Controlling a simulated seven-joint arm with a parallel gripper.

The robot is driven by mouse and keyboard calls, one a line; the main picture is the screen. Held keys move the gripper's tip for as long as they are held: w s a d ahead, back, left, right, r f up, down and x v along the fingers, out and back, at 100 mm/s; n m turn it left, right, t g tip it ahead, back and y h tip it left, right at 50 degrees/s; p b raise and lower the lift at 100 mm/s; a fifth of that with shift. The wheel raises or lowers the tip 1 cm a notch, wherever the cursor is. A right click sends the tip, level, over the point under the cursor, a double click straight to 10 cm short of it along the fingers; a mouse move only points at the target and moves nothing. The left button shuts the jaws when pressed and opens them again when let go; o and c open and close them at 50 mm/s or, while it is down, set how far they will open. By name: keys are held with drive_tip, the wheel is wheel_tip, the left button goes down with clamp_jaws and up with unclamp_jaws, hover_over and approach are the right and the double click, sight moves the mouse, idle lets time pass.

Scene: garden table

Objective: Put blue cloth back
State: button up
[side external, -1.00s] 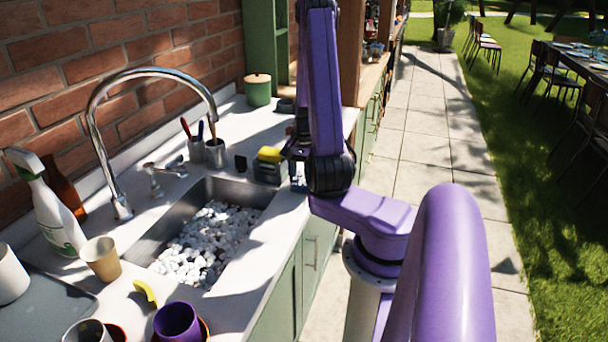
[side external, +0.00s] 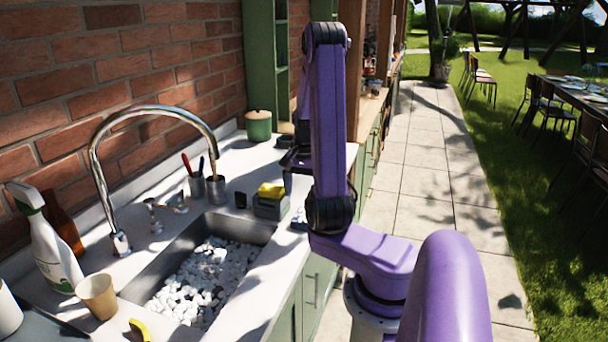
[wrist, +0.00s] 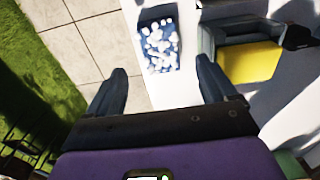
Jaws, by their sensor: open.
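A small blue cloth (wrist: 157,45) with white spots or lumps on it lies on the white counter near its front edge; I cannot tell whether these are pattern or pebbles. In the side external view the cloth (side external: 300,218) is a small patch beside the sponge holder, partly hidden by my arm. My gripper (wrist: 162,68) is open and empty, raised above the counter, with the cloth showing between and beyond its fingers. In the side external view my gripper (side external: 292,160) is above and behind the cloth, apart from it.
A yellow sponge (wrist: 248,62) sits in a grey holder (side external: 271,208) close beside the cloth. The sink (side external: 140,290) of white pebbles, curved faucet (side external: 95,165), utensil cups (side external: 215,188) and green canister (side external: 258,125) stand on the left. The counter's front edge drops to paving.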

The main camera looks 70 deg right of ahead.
wheel_tip(320, 180, up, 5)
drive_tip(key=w+a+n, duration=0.4)
drive_tip(key=a+n, duration=0.4)
drive_tip(key=a, duration=0.2)
drive_tip(key=w+a+n, duration=0.3)
drive_tip(key=a+n, duration=0.4)
drive_tip(key=a, duration=0.3)
drive_tip(key=s+a+r+n, duration=0.1)
drive_tip(key=s+a+n, duration=1)
drive_tip(key=s+n, duration=0.4)
drive_tip(key=shift+s+a+n, duration=0.3)
drive_tip(key=shift+s+a, duration=0.05)
drive_tip(key=shift+s, duration=0.25)
